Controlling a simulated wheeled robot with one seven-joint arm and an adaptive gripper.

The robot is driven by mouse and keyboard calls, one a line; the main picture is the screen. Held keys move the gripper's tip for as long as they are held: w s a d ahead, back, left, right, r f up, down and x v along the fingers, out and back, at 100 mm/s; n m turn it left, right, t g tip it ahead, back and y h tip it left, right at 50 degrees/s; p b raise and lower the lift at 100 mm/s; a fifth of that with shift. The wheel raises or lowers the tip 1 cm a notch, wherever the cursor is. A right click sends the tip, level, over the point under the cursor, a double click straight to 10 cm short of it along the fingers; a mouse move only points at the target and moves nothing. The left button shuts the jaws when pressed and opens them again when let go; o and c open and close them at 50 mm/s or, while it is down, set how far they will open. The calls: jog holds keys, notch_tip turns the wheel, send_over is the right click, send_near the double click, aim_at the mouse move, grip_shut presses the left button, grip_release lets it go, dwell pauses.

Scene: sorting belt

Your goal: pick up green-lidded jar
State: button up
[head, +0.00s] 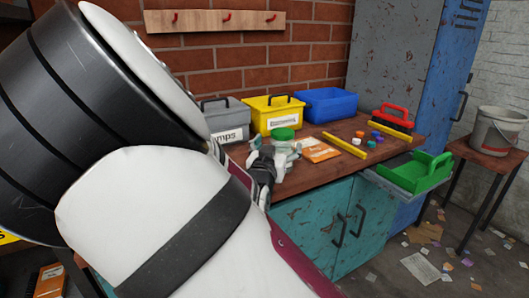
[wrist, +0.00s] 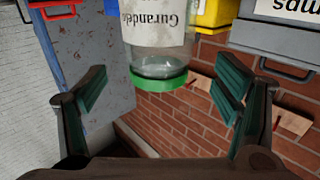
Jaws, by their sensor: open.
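The green-lidded jar (head: 284,134) stands on the workbench in the head view, in front of the yellow bin, with its lower part partly hidden by other items and my gripper. In the wrist view, which is upside down, the clear jar (wrist: 160,50) carries a white label and its green lid (wrist: 160,80) points down in the picture. My gripper (wrist: 162,90) is open, with one finger on each side of the jar's picture position and gaps on both sides. In the head view my gripper (head: 264,166) is just left of and nearer than the jar, partly hidden by my arm.
A grey bin (head: 227,119), yellow bin (head: 273,114) and blue bin (head: 328,105) line the back of the bench. An orange packet (head: 321,153), yellow bar (head: 345,145) and several small caps lie to the right. A green tray (head: 408,171) sits beyond the bench's right end.

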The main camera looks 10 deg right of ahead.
jog(key=x, duration=0.1)
jog(key=b+x, duration=0.1)
jog(key=x, duration=0.2)
jog(key=shift+w+d+f+b, duration=0.2)
jog(key=shift+f+b, duration=0.1)
jog(key=shift+b, duration=0.1)
jog(key=shift+w+d+r, duration=0.1)
jog(key=shift+w+d, duration=0.05)
jog(key=shift+w, duration=0.1)
jog(key=c, duration=1.4)
jog(key=shift+r, duration=0.1)
